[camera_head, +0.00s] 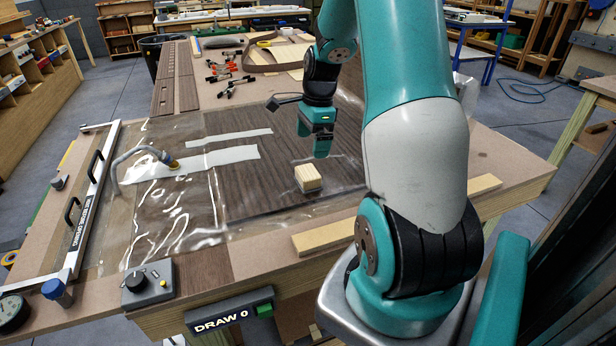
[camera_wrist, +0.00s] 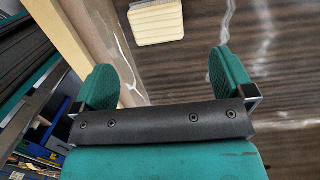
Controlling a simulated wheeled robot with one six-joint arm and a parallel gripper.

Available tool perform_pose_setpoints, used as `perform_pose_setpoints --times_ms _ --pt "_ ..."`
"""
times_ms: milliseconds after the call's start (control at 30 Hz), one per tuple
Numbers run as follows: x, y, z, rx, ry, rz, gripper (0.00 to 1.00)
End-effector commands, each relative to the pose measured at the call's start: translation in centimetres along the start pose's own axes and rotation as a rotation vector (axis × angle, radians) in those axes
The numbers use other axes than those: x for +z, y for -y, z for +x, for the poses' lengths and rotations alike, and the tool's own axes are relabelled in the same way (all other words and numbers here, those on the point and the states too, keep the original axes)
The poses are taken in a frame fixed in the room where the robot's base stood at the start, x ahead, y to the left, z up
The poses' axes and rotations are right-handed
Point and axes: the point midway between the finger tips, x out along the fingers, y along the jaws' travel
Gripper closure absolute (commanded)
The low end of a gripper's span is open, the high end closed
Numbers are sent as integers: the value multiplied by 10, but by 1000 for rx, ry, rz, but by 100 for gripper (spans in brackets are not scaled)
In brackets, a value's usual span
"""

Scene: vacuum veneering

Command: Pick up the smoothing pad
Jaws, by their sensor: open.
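The smoothing pad (camera_head: 308,178) is a small pale wooden block lying on the dark veneer sheet (camera_head: 270,200) under clear film. In the wrist view the pad (camera_wrist: 156,21) shows at the top, beyond my fingertips and cut by the frame edge. My gripper (camera_head: 321,150) points down above the veneer, behind and slightly right of the pad in the head view. In the wrist view my gripper (camera_wrist: 166,78) has its two teal fingers wide apart with nothing between them. The pad is apart from the fingers.
A wooden strip (camera_head: 325,236) lies along the table's front edge. A hose (camera_head: 140,160) and a metal clamp bar (camera_head: 95,200) are on the left. A control box (camera_head: 148,285) sits at the front left corner. Several clamps (camera_head: 225,75) lie at the back.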

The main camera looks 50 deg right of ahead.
Motion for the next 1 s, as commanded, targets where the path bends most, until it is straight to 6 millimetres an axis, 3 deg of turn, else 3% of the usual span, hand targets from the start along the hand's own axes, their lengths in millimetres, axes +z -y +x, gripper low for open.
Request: perform_pose_setpoints --times_ms 200,467,700,1000 --pt "1 -1 40 4 0 -1 0" --pt "1 -2 60 4 1 -2 0" --pt "1 -5 96 3 1 -3 0" --pt "1 -4 104 -1 0 -3 0"
